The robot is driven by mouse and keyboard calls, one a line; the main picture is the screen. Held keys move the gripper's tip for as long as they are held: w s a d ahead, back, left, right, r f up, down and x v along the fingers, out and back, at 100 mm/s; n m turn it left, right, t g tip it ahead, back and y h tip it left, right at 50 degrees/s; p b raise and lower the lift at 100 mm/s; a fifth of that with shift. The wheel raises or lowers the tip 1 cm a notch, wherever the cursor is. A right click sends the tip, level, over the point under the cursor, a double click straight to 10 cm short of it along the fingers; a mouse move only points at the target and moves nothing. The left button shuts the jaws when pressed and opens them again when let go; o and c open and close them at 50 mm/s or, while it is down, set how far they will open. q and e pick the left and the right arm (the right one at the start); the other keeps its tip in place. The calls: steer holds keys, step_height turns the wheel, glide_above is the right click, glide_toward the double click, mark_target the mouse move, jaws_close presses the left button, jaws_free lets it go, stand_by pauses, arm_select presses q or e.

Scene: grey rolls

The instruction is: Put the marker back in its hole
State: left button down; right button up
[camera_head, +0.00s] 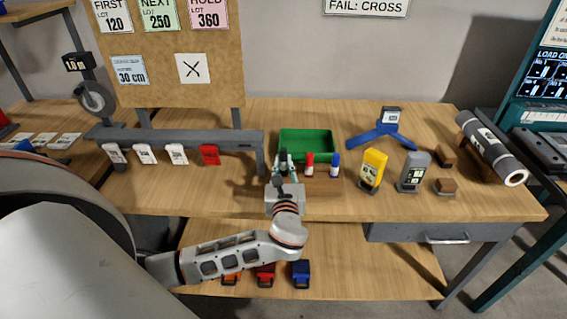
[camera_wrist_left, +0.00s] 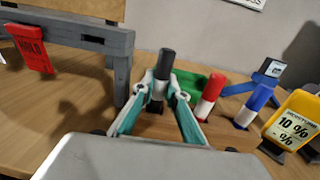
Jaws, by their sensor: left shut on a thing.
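The wooden marker block (camera_head: 325,187) stands near the front edge of the table. A red marker (camera_head: 310,164) and a blue marker (camera_head: 335,163) stand upright in it; the wrist view also shows the red one (camera_wrist_left: 210,96) and the blue one (camera_wrist_left: 254,104). My left gripper (camera_head: 283,166) is at the block's left end, shut on a black-capped marker (camera_wrist_left: 165,64). That marker stands roughly upright between the fingertips, left of the red one. Its lower end is hidden by my gripper, so I cannot tell whether it is in a hole. My right gripper is not in view.
A green tray (camera_head: 307,139) lies behind the block. A yellow device (camera_head: 373,168) and a grey device (camera_head: 413,172) stand to its right, with a blue stand (camera_head: 382,134) behind. A grey rail with hanging tags (camera_head: 180,137) is on the left. A grey roll (camera_head: 492,149) lies far right.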

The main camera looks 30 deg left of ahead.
arm_select(q)
steer(key=shift+f, duration=0.7)
steer(key=c, duration=1.9)
jaws_free()
steer(key=v, duration=1.2)
steer(key=shift+r, duration=0.1)
steer(key=s+a+f+n+g+h, duration=0.3)
steer(key=s+f+n+g, duration=0.15)
steer(key=s+n, duration=0.5)
steer(key=s+a+f+n+g+h, duration=0.3)
steer(key=s+f+n, duration=0.35)
steer(key=n, duration=0.55)
steer(key=d+f+n+t+h, duration=0.1)
steer(key=d+f+h, duration=0.1)
steer(key=d+f, duration=0.2)
steer(key=d+f+n+t+h, duration=0.1)
steer(key=d+f+h, duration=0.1)
steer(key=d+f, duration=0.2)
steer(key=w+d+f+n+t+h, duration=0.1)
steer(key=d+f+h, duration=0.2)
steer(key=d+f, duration=0.2)
steer(key=shift+w+d+t, duration=0.1)
steer(key=shift+d+t, duration=0.15)
steer(key=shift+d, duration=1.4)
